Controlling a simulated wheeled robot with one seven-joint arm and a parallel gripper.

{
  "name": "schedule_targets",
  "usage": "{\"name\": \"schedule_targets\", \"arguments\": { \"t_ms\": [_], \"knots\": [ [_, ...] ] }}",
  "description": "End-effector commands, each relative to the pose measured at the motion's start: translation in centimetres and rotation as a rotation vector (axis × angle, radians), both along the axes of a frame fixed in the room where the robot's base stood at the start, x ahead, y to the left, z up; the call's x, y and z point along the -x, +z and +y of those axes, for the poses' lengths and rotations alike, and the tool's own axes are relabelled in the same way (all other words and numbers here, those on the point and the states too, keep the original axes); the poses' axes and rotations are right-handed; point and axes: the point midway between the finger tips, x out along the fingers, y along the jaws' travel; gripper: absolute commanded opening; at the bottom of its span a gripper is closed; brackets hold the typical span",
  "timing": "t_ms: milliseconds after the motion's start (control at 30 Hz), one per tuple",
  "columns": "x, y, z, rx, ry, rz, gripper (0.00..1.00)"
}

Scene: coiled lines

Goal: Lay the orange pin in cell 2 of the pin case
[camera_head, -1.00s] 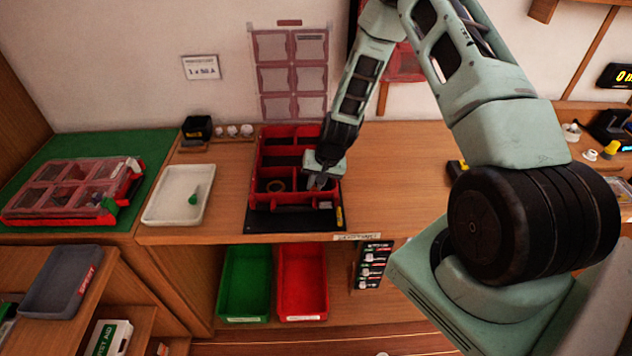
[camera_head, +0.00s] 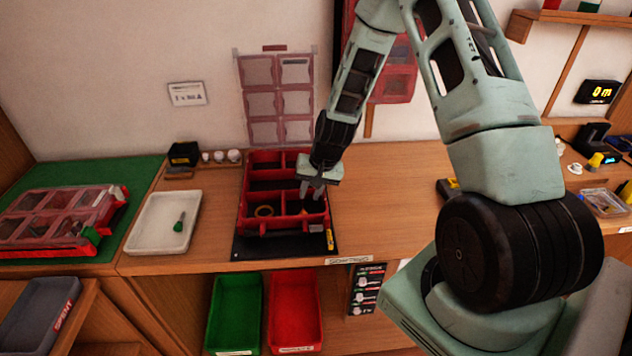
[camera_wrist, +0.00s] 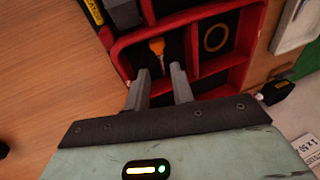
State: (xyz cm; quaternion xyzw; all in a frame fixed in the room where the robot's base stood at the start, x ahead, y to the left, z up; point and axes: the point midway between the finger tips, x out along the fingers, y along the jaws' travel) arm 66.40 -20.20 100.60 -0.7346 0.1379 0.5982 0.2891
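The red pin case (camera_head: 262,228) stands open on a black mat, its lid upright against the wall. It also shows in the wrist view (camera_wrist: 205,17). The orange pin (camera_wrist: 157,47) lies in a dark-floored cell of it, beside the cell with the tan ring (camera_wrist: 216,37). I cannot read a cell number. My gripper (camera_head: 312,193) is over the right front part of the case. In the wrist view my gripper's fingers (camera_wrist: 160,84) are apart with nothing between them, above the pin's cell and clear of the pin. In the head view the pin is too small to make out surely.
A closed red case (camera_head: 45,245) lies on a green mat farther left. Green (camera_head: 235,315) and red bins (camera_head: 296,310) sit below. The bench right of the case is mostly clear.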

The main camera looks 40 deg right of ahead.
Motion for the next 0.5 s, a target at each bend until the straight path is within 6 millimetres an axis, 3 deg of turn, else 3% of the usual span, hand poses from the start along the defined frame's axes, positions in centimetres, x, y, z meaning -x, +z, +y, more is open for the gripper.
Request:
{"name": "schedule_targets", "arguments": {
  "t_ms": [233, 500],
  "knots": [
    [0.9, 3.5, -0.6, 0.003, -0.001, -0.004, 0.24],
    [1.4, 5.5, -0.4, 0.001, 0.011, -0.001, 0.24]
  ]
}}
